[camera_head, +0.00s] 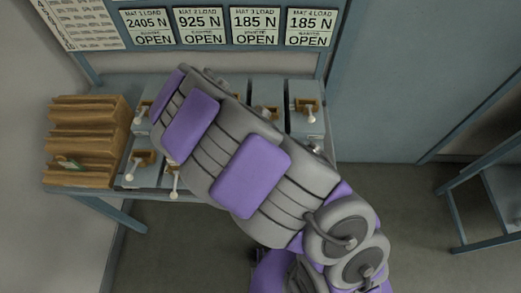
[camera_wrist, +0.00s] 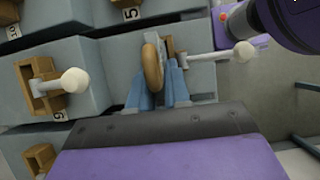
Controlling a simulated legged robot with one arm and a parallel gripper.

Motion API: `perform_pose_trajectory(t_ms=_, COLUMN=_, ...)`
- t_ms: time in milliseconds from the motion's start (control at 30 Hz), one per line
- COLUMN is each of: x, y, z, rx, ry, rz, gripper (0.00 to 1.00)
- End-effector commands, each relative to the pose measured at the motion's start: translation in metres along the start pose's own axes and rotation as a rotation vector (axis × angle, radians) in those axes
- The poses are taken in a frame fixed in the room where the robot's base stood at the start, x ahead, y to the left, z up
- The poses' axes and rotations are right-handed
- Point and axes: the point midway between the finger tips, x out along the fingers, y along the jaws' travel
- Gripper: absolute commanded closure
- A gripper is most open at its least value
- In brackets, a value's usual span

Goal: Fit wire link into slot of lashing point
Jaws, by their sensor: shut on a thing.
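In the wrist view the blue fingers of my gripper (camera_wrist: 158,88) are shut on a golden-brown wire link (camera_wrist: 152,68), which stands up between them. Right behind the link is a brown lashing point (camera_wrist: 169,47) on a grey-blue block. A pin with a white ball end (camera_wrist: 243,52) reaches out to its right. The link overlaps the lashing point in the picture, so I cannot tell whether it is in the slot or in front of it. In the head view my arm hides the gripper and the link.
Other blocks carry similar brown lashing points (camera_wrist: 42,88) with white-ended pins, one with label 6. In the head view a brown stepped rack (camera_head: 85,125) stands on the bench's left. Load signs (camera_head: 200,27) reading OPEN hang above. A second table frame (camera_head: 490,195) stands at right, with clear floor between.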

Motion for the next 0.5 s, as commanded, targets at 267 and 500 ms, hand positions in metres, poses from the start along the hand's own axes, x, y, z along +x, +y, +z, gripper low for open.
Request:
perform_pose_trajectory(t_ms=267, x=0.0046, y=-0.0001, z=-0.0023, rx=-0.001, ry=-0.001, rz=0.0, gripper=1.0)
perform_pose_trajectory(t_ms=500, x=0.0095, y=-0.0003, z=-0.0047, rx=-0.002, ry=-0.002, rz=-0.001, gripper=1.0)
